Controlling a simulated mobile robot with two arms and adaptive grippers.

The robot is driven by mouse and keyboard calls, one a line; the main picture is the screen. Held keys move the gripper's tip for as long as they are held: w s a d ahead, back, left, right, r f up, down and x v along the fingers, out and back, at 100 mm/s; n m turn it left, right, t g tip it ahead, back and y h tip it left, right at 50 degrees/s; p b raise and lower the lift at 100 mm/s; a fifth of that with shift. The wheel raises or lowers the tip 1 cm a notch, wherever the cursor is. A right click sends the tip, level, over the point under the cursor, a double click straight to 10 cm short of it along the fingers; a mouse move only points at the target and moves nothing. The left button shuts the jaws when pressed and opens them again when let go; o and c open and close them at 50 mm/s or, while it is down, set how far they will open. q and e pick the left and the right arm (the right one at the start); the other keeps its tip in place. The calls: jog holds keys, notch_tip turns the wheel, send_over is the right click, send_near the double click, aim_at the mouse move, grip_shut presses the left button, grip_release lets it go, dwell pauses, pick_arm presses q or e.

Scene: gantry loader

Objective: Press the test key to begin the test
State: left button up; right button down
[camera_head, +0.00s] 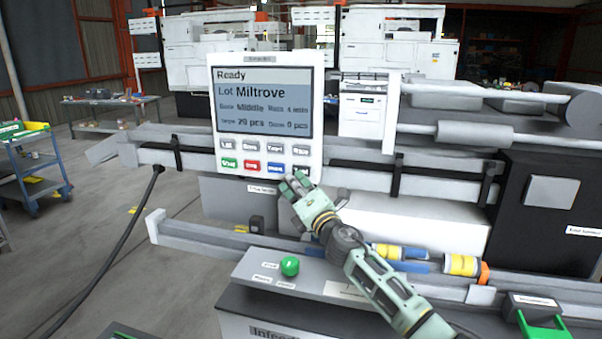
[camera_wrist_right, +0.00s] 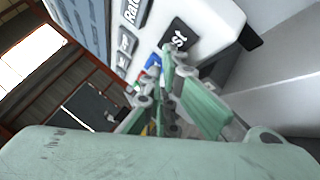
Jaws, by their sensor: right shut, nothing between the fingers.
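The control panel (camera_head: 318,110) shows a screen (camera_head: 262,100) reading "Ready" and "Lot Miltrove". Below it are two rows of keys, with green (camera_head: 229,162), red (camera_head: 252,165) and blue (camera_head: 276,168) ones in the lower row. In the right wrist view a dark key (camera_wrist_right: 180,37) ending in "st" lies past the blue key (camera_wrist_right: 154,62); the fingers cover part of its label. My right gripper (camera_head: 291,182) is shut and empty, its tips at the panel's lower right corner. It also shows in the right wrist view (camera_wrist_right: 168,50), tips over or beside the dark key; contact is unclear.
Rails (camera_head: 420,180) of the machine run behind and beside the panel. A black cabinet (camera_head: 530,205) is at right. A blue cart (camera_head: 35,165) stands far left, with open floor between.

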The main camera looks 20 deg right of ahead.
jog(key=shift+w+d, duration=0.1)
jog(key=shift+w, duration=0.1)
jog(key=shift+s+r, duration=0.1)
dwell(0.4)
jog(key=shift+s+a+p, duration=0.35)
jog(key=shift+s+a, duration=0.05)
jog(key=shift+s, duration=0.2)
jog(key=shift+a, duration=0.1)
jog(key=s+a+p, duration=0.1)
jog(key=s, duration=0.1)
jog(key=s+a+p, duration=0.1)
jog(key=s, duration=0.1)
jog(key=shift+a+p, duration=0.3)
jog(key=shift+s+f, duration=0.1)
jog(key=shift+f, duration=0.1)
dwell(0.5)
